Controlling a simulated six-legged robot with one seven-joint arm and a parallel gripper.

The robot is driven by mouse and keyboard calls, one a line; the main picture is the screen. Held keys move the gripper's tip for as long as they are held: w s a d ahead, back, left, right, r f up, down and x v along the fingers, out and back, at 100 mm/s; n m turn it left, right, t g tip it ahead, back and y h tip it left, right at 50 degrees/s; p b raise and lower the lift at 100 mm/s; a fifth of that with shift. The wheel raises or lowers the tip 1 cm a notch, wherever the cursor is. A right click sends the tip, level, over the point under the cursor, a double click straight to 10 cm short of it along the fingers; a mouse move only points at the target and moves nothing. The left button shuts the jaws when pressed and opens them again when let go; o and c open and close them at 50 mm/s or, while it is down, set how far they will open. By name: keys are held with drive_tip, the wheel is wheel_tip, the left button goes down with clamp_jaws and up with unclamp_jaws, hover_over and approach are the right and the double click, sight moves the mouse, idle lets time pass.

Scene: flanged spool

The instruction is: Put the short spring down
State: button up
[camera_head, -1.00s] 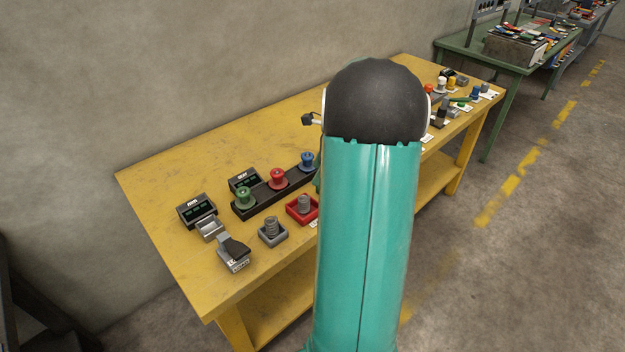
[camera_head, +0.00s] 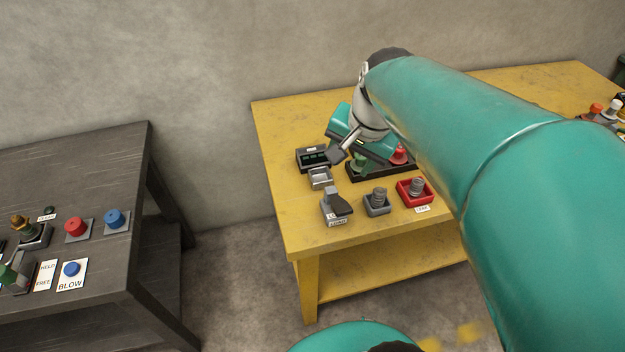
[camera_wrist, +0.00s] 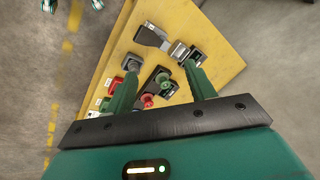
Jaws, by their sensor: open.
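Two grey coil springs stand on the yellow bench in the head view. One spring (camera_head: 379,194) is in a grey square tray, and the other spring (camera_head: 417,186) is in a red square tray. I cannot tell which is the short one. My gripper is over the bench near the display and the black rack, partly hidden by my arm in the head view. In the wrist view my gripper (camera_wrist: 160,69) is open, its two green fingers wide apart with nothing held between them. The grey tray (camera_wrist: 131,63) and the red tray (camera_wrist: 115,84) show beside the left finger.
A black display (camera_head: 312,159), a small silver tray (camera_head: 320,178) and a lever block (camera_head: 334,207) stand at the bench's left end. A black rack (camera_head: 368,173) holds green and red spools. A dark table (camera_head: 75,180) with buttons is across a gap.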

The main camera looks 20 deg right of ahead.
drive_tip(key=s+a+n+t, duration=0.1)
drive_tip(key=s+a+n, duration=0.6)
drive_tip(key=a+n, duration=0.2)
drive_tip(key=shift+s+n+t, duration=0.3)
drive_tip(key=shift+s+t, duration=0.1)
drive_tip(key=shift+d, duration=0.1)
